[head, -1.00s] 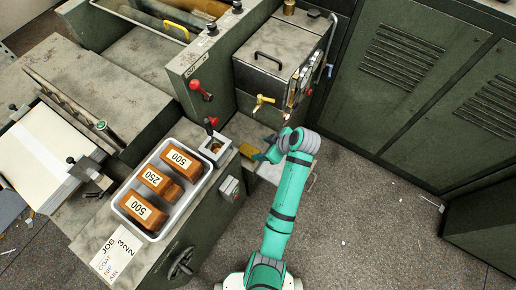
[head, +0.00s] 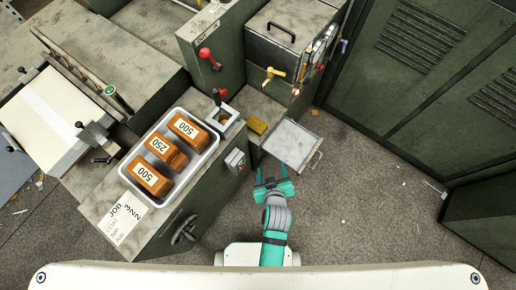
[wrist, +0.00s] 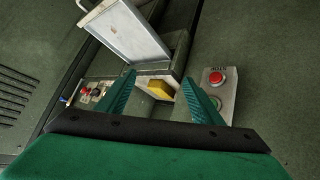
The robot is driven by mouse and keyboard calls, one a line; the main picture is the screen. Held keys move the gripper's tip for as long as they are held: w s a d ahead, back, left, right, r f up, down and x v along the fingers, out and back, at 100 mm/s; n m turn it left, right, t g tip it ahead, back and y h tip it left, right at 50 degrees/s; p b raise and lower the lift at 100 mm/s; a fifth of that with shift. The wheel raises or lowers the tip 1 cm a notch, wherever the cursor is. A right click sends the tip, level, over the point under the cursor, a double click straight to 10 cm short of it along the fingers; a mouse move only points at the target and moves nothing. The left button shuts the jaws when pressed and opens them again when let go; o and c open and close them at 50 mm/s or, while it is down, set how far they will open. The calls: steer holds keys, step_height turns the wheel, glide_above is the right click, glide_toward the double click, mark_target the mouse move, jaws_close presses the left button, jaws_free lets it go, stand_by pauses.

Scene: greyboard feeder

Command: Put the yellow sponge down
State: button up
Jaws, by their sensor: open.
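The yellow sponge (head: 257,125) lies on the low grey ledge of the machine, between the red-knobbed lever block and a shallow grey tray. My gripper (head: 273,186) is open and empty, in front of the ledge and clear of the sponge. In the wrist view the sponge (wrist: 160,89) shows beyond and between the two green fingers (wrist: 160,90), apart from both.
The shallow tray (head: 290,142) juts out beside the sponge. A white tray (head: 207,158) holds brown blocks marked 500 and 250. A control box with a red button (wrist: 217,77) is near the right finger. The floor (head: 365,200) to the right is mostly clear.

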steer(key=s+a+r+m+t, duration=0.1)
steer(key=s+a+r+t, duration=0.1)
steer(key=s+r, duration=0.6)
steer(key=s+a+r+m+t, duration=0.2)
steer(key=s+r, duration=0.6)
steer(key=r, duration=0.4)
steer(key=shift+a+m+t, duration=0.3)
steer(key=shift+a+t, duration=0.15)
steer(key=shift+t, duration=0.55)
steer(key=shift+c, duration=0.3)
